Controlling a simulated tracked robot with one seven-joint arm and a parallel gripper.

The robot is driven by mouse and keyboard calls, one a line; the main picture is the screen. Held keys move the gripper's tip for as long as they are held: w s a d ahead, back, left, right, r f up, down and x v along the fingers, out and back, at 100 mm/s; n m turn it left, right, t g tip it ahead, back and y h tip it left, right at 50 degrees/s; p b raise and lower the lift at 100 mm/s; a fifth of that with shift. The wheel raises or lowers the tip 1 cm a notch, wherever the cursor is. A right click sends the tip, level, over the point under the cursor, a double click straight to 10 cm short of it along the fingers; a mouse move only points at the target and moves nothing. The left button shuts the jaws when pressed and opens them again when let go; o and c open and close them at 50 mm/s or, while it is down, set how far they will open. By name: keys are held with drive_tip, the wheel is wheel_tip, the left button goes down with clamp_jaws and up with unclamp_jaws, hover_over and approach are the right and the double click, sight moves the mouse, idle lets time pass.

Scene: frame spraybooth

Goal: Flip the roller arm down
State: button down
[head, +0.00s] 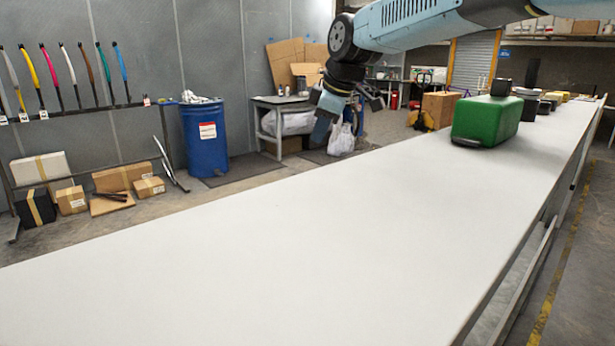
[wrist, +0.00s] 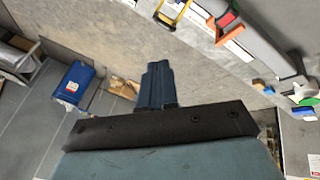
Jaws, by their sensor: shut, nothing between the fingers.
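I cannot pick out a roller arm in either view. My gripper (head: 322,128) hangs from the arm at the top middle of the head view, pointing down beyond the far left edge of the long white table. In the wrist view its blue fingers (wrist: 157,68) are together, with nothing between them, over grey floor. At the upper right of the wrist view is a long pale strip (wrist: 270,55) with orange, red, yellow and blue parts along it. I cannot tell what it is. It is apart from the fingers.
The long white table (head: 290,250) is bare nearby. A green case (head: 487,120) stands toward its far end, with dark boxes beyond. A blue barrel (head: 205,145), cardboard boxes (head: 120,178) and a rack of coloured bike frame parts (head: 80,75) are at the left. A workbench (head: 285,100) stands behind.

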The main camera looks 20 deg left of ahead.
drive_tip(key=w+a+f+n, duration=0.2)
drive_tip(key=a+f+n, duration=0.2)
drive_tip(key=f+n, duration=0.5)
wheel_tip(320, 180, down, 4)
drive_tip(key=shift+f+n+t+y, duration=0.1)
drive_tip(key=shift+n+t+y, duration=0.2)
drive_tip(key=shift+n+y, duration=0.1)
idle(0.4)
drive_tip(key=shift+w, duration=0.1)
drive_tip(key=shift+w+a+f, duration=0.4)
drive_tip(key=shift+a+f, duration=0.15)
drive_tip(key=shift+a, duration=0.1)
drive_tip(key=shift+r, duration=0.15)
drive_tip(key=a+r+v, duration=0.1)
drive_tip(key=v, duration=1.2)
drive_tip(key=shift+w+r, duration=0.25)
drive_tip(key=shift+w, duration=0.05)
